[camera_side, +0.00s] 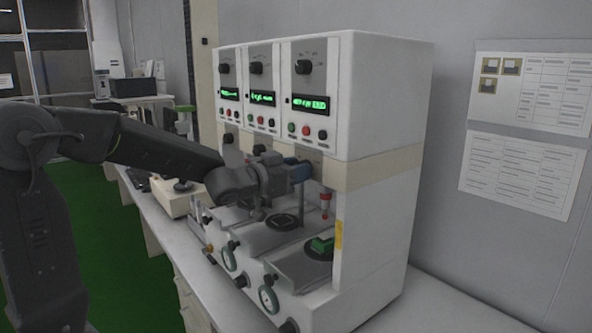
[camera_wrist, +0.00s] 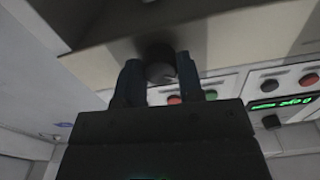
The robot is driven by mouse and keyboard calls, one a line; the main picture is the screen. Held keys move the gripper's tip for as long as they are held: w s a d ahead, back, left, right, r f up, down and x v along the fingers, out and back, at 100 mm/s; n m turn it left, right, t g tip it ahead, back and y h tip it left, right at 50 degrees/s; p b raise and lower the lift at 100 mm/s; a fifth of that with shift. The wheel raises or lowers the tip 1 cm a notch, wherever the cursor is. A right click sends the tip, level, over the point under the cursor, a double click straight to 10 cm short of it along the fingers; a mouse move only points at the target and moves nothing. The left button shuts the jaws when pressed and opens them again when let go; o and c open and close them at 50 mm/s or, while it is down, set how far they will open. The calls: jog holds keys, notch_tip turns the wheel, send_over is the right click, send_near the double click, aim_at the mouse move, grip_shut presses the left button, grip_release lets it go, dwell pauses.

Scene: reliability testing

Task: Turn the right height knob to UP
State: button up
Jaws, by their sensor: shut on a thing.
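The right height knob is a dark round knob (camera_wrist: 159,52) on the beige band of the machine in the wrist view. My gripper (camera_wrist: 160,78) has one finger on each side of it and is shut on it. In the side view my gripper (camera_side: 304,171) reaches the beige band (camera_side: 375,170) below the rightmost display panel. There the gripper largely hides the knob. I cannot read any UP marking or the knob's angle in either view.
The white machine (camera_side: 385,95) has several green displays, upper dials and coloured buttons. Below my gripper are a red-tipped part (camera_side: 325,200), a green block (camera_side: 322,244) on a round plate, and front handwheels (camera_side: 268,299). Papers (camera_side: 525,175) hang on the right wall.

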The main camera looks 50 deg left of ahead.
jog(key=shift+n, duration=0.6)
jog(key=o, duration=0.9)
jog(key=s, duration=1.4)
jog(key=shift+w, duration=0.1)
